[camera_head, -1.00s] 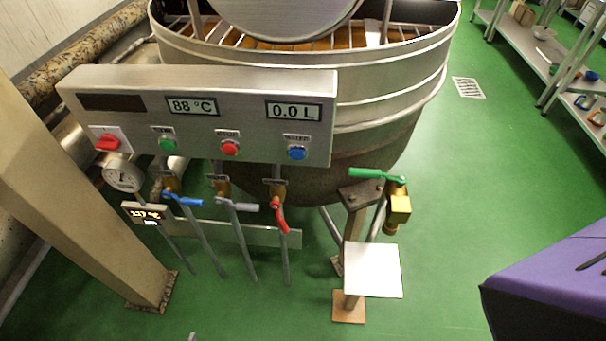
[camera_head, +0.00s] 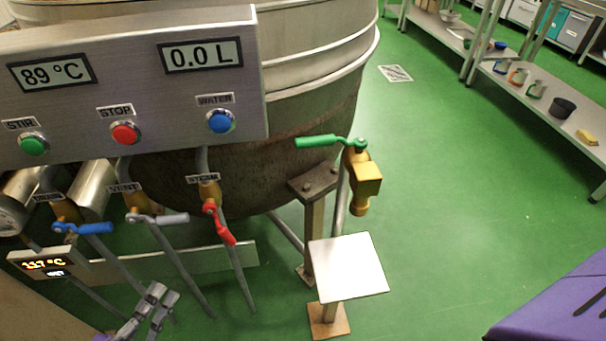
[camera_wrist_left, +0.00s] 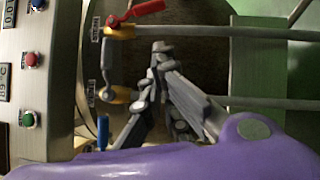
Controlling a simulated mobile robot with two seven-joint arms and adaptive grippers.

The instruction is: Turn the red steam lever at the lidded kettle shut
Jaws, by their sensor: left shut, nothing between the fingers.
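The red steam lever (camera_head: 220,224) sits on the brass valve under the STEAM label; in the head view its handle slants down to the right, across the grey pipe. It also shows at the top of the left wrist view (camera_wrist_left: 139,12). The kettle (camera_head: 290,145) stands behind; its lid is out of the picture now. My left gripper (camera_head: 160,291) is at the lower left of the head view, below and left of the lever and apart from it. Its fingers are shut and empty, also in the left wrist view (camera_wrist_left: 161,47). My right gripper is not in view.
A grey vent lever (camera_head: 160,218) and a blue lever (camera_head: 84,228) are left of the red one. The control panel (camera_head: 130,85) overhangs them. Right are a green-handled brass valve (camera_head: 363,180) and a square plate (camera_head: 347,267) on a post. Green floor beyond is open.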

